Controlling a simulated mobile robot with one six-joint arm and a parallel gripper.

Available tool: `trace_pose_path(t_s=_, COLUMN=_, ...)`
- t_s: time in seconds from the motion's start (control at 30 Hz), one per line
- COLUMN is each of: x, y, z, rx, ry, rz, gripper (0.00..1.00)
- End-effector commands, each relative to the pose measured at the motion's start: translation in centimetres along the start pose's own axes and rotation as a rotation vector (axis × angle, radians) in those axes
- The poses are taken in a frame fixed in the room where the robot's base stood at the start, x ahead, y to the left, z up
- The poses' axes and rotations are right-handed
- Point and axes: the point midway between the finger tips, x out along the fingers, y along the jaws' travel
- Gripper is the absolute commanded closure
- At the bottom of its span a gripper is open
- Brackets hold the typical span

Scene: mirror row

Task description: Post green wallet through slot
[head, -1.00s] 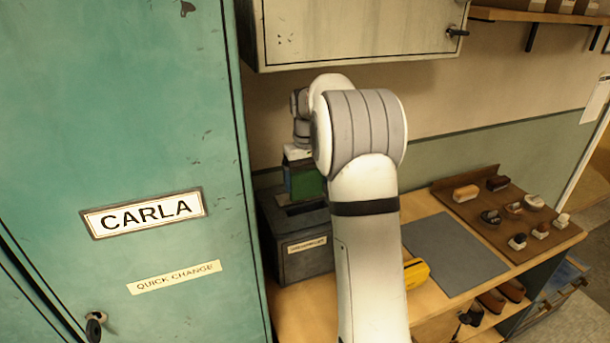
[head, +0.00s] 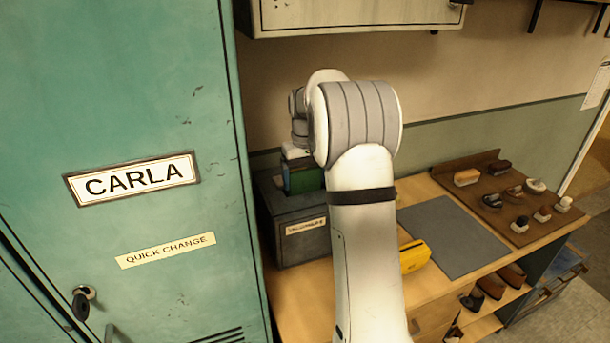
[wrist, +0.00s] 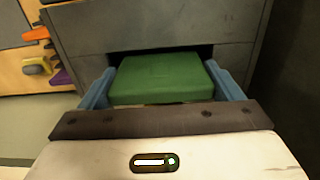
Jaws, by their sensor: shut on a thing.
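The green wallet (wrist: 160,82) is held between the two blue fingers of my gripper (wrist: 161,76) in the wrist view. My gripper is shut on it. The wallet's far end is at the dark slot in the dark grey box (wrist: 140,38); how deep it sits in the slot I cannot tell. In the head view the wallet (head: 304,180) stands over the top of the box (head: 303,251), partly hidden by my wrist. The box carries a pale label on its front.
A teal locker (head: 130,110) marked CARLA stands close left of the box. A pale cabinet (head: 350,15) hangs above. On the bench lie a yellow object (head: 414,256), a grey mat (head: 453,238) and a brown board (head: 470,200) with several brushes or shoes.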

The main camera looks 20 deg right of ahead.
Motion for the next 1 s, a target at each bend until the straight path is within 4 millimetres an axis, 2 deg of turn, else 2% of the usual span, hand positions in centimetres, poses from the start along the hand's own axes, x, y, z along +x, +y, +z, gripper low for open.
trace_pose_path(t_s=0.17, x=0.0, y=0.0, z=0.0, rx=0.001, ry=0.000, rz=0.000, gripper=0.37)
trace_pose_path(t_s=0.2, x=0.0, y=0.0, z=0.0, rx=0.001, ry=0.000, rz=0.000, gripper=0.16)
trace_pose_path(t_s=0.3, x=0.0, y=0.1, z=0.0, rx=0.001, ry=0.000, rz=0.000, gripper=0.18)
trace_pose_path(t_s=0.33, x=0.0, y=0.1, z=0.0, rx=0.001, ry=0.000, rz=0.000, gripper=0.11)
trace_pose_path(t_s=0.47, x=0.0, y=0.1, z=0.0, rx=0.001, ry=0.000, rz=0.000, gripper=0.01)
trace_pose_path(t_s=0.77, x=-0.4, y=0.1, z=0.0, rx=0.002, ry=0.001, rz=0.000, gripper=0.00)
trace_pose_path(t_s=1.0, x=-4.1, y=0.1, z=-0.1, rx=0.002, ry=0.004, rz=0.001, gripper=0.00)
